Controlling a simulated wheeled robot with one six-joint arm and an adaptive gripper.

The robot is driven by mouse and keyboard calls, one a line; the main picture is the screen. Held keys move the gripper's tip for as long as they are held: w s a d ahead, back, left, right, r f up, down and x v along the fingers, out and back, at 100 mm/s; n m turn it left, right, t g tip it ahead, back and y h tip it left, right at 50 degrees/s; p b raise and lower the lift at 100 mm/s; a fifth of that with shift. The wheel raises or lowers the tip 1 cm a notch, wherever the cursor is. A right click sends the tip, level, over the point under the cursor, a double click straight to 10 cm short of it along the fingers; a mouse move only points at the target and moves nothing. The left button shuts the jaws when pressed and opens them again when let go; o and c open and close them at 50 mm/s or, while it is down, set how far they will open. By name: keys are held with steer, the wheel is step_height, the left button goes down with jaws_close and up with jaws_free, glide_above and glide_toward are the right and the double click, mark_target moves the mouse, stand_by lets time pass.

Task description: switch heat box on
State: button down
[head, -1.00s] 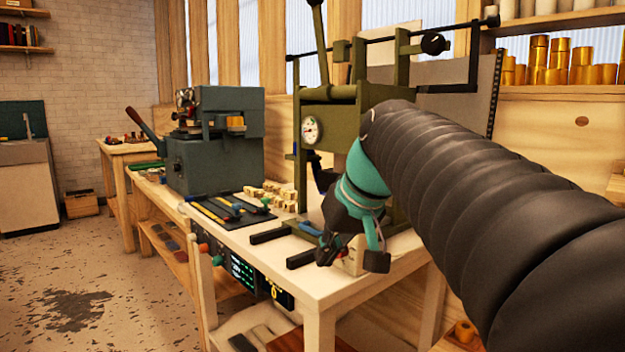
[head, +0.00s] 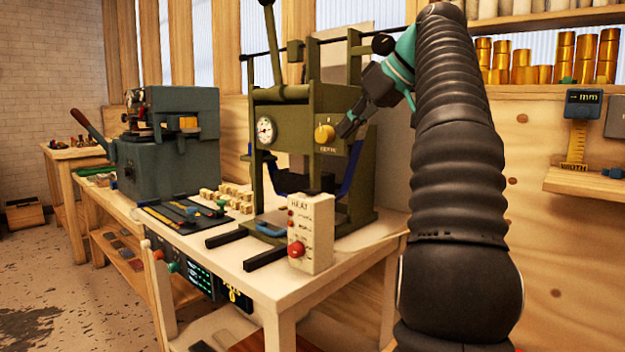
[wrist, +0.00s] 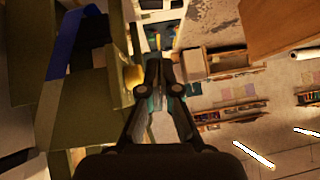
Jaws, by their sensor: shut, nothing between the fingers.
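The heat box (head: 311,233) is a small cream box labelled HEAT, upright at the front of the table. It has a large red knob (head: 296,249) low on its face and small red marks above. My gripper (head: 343,129) is shut and empty, up beside the yellow dial (head: 324,134) on the green press (head: 300,110), well above the heat box. In the wrist view my gripper (wrist: 160,66) points past the yellow dial (wrist: 134,76), which is close on its left. I cannot tell whether they touch. The heat box is not recognisable in the wrist view.
A round gauge (head: 266,130) is on the press's left post. A grey-blue machine (head: 170,145) stands further left, with a dark tool mat (head: 185,216) and small wooden blocks (head: 226,197) nearby. Gold foil rolls (head: 560,58) fill the right shelf.

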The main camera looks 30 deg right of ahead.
steer(key=shift+w+a+f, duration=0.1)
steer(key=b, duration=0.1)
glide_above(315, 197)
step_height(315, 197, down, 7)
step_height(315, 197, down, 3)
steer(key=shift+b, duration=0.7)
steer(key=shift+a+f, duration=0.15)
steer(key=shift+f, duration=0.25)
